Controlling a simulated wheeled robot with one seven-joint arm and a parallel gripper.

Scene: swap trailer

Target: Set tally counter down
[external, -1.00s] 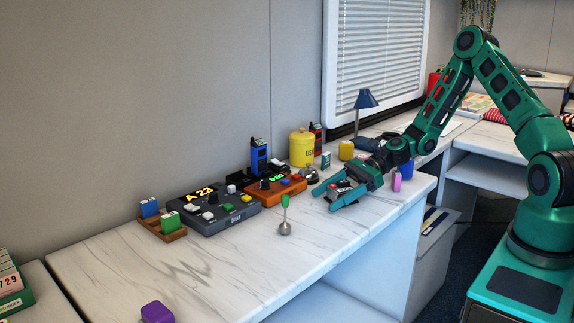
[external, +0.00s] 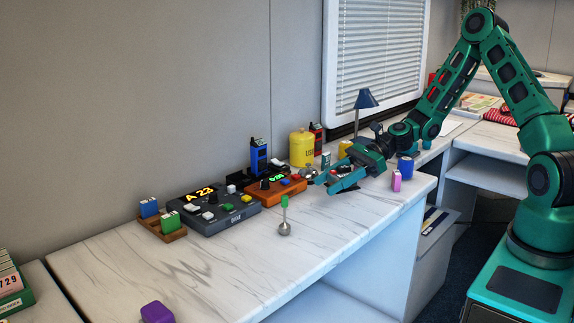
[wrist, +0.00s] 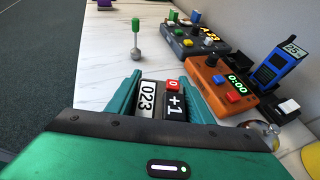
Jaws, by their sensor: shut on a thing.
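My gripper (external: 338,180) is shut on the tally counter (wrist: 163,100). In the wrist view the counter sits between my two green fingers, with a white "023" display, a red button and a black "+1" face. In the external view my gripper hides most of the counter. My gripper is low over the right part of the marble desk (external: 230,262). I cannot tell whether the counter touches the desk.
An orange timer box (external: 276,189) and a silver bell (external: 308,172) stand left of my gripper. A green-topped stick (external: 284,215) stands in front. A pink block (external: 396,181) and blue cup (external: 405,167) are to the right.

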